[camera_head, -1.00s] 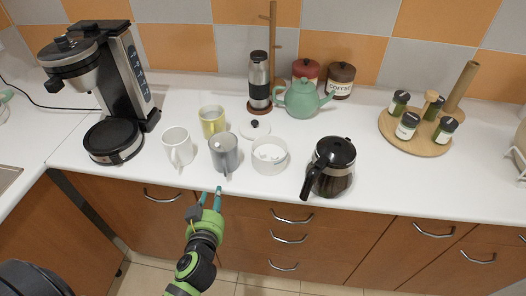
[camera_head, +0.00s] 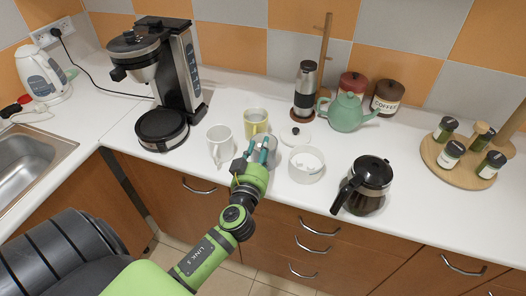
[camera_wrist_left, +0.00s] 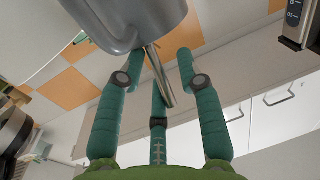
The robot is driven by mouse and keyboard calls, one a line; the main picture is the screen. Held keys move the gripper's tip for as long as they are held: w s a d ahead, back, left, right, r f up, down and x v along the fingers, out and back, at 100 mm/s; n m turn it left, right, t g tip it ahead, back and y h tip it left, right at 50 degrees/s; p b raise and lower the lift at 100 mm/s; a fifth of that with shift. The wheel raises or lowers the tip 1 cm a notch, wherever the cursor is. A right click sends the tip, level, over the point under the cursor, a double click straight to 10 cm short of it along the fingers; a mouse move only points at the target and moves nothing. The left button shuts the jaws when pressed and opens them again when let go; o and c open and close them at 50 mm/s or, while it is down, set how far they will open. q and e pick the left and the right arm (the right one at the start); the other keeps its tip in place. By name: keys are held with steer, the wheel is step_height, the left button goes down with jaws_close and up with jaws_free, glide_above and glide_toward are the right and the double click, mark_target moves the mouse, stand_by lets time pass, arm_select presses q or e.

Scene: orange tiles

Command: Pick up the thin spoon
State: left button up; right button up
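The thin spoon (camera_wrist_left: 163,85) shows in the left wrist view as a narrow metal handle sticking out past the rim of a grey mug (camera_wrist_left: 135,20). In the head view the same grey mug (camera_head: 270,146) is partly hidden behind my left gripper (camera_head: 257,157), and I cannot make out the spoon. My left gripper is at the mug's near side. In the left wrist view its green fingers (camera_wrist_left: 160,75) are spread, with the spoon handle between them, close to the middle finger. I cannot tell whether they touch. My right gripper is not in view.
A white mug (camera_head: 220,145) and a yellow mug (camera_head: 256,122) stand left of the grey mug. A white bowl (camera_head: 306,165) is close on its right, then a coffee pot (camera_head: 366,184). A coffee machine (camera_head: 180,70) stands at the left, a green teapot (camera_head: 346,112) behind.

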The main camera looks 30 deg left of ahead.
arm_select(q)
steer(key=shift+f, duration=0.1)
jaws_close()
